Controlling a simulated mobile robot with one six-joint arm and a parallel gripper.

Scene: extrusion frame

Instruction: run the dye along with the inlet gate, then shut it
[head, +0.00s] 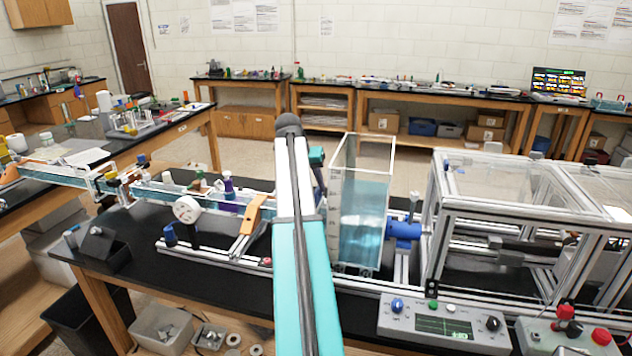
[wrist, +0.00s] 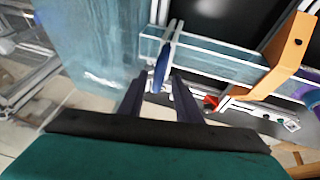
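In the wrist view a slim blue handle (wrist: 162,68) stands at the tank end of the clear channel (wrist: 215,52); it looks like the inlet gate's handle. My gripper (wrist: 157,82) has its two dark fingers apart, with the handle's near end showing between them. I see gaps on both sides, and contact cannot be told. In the head view my arm hides the gripper and the handle. A purple bottle (head: 228,190) stands at the channel (head: 205,196); I cannot tell if it holds the dye. No dye streak is clear in the water.
The clear tank of blue water (head: 362,215) stands right of my arm and fills the left of the wrist view (wrist: 95,45). An orange bracket (head: 257,212) spans the channel, also in the wrist view (wrist: 275,62). A round gauge (head: 187,209) and control box (head: 443,323) stand nearby.

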